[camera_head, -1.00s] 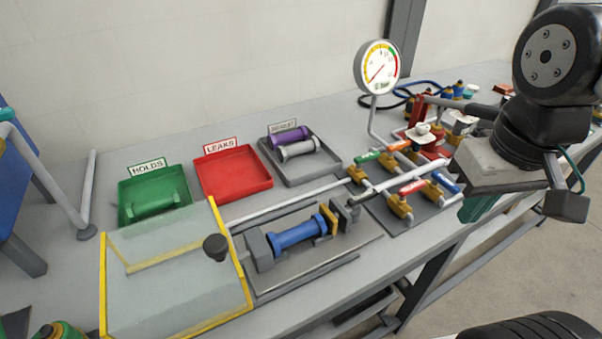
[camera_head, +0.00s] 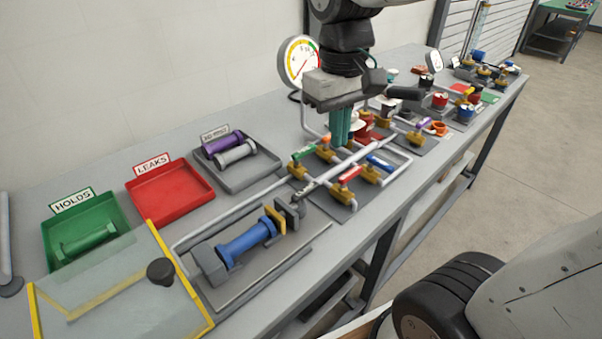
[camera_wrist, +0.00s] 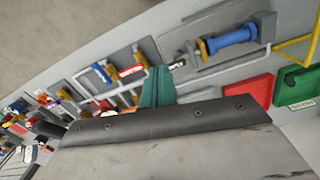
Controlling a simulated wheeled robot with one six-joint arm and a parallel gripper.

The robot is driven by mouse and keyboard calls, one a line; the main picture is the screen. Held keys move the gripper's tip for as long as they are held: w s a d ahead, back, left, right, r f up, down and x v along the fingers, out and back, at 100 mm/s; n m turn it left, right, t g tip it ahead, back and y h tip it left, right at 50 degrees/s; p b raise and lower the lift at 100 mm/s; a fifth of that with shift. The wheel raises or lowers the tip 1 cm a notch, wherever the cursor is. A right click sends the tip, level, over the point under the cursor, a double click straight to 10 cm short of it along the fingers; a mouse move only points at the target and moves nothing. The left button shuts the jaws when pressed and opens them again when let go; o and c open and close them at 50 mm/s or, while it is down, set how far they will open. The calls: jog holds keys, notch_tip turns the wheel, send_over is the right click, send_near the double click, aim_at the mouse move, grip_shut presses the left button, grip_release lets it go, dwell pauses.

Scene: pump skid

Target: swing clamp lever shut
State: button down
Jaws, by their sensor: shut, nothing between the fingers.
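The clamp fixture holds a blue cylinder (camera_head: 247,242) between a grey block (camera_head: 209,263) and a yellow plate (camera_head: 275,219) with a dark grey end block (camera_head: 291,213). The blue cylinder also shows in the wrist view (camera_wrist: 231,40). A black round knob (camera_head: 160,271) stands at the left of the fixture, by the clear cover; I cannot tell whether it belongs to the clamp lever. My gripper (camera_head: 339,140) is shut and empty, its green fingers pointing down over the valve manifold, right of and behind the fixture. The fingers also show in the wrist view (camera_wrist: 157,90).
A clear yellow-edged cover (camera_head: 115,290) stands at the left front. Green (camera_head: 115,215), red (camera_head: 170,192) and grey (camera_head: 263,180) trays lie behind. Colour-handled valves (camera_head: 350,174) and pipes lie close around my fingers. A gauge (camera_head: 299,61) stands behind.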

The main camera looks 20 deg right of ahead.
jog(key=n+g, duration=0.1)
send_over(306, 194)
jog(key=w, duration=0.4)
notch_tip(306, 194, down, 3)
jog(key=w+a+f+n+g, duration=0.1)
jog(key=w+f, duration=0.4)
jog(key=w, duration=0.1)
jog(key=shift+w+h, duration=0.3)
jog(key=x, duration=1)
jog(key=shift+s+r, duration=0.1)
jog(key=shift+s, duration=0.05)
jog(key=s, duration=0.2)
jog(key=shift+s+d, duration=0.25)
jog(key=shift+d, duration=0.15)
jog(key=shift+s+d, duration=0.2)
jog(key=shift+s, duration=0.4)
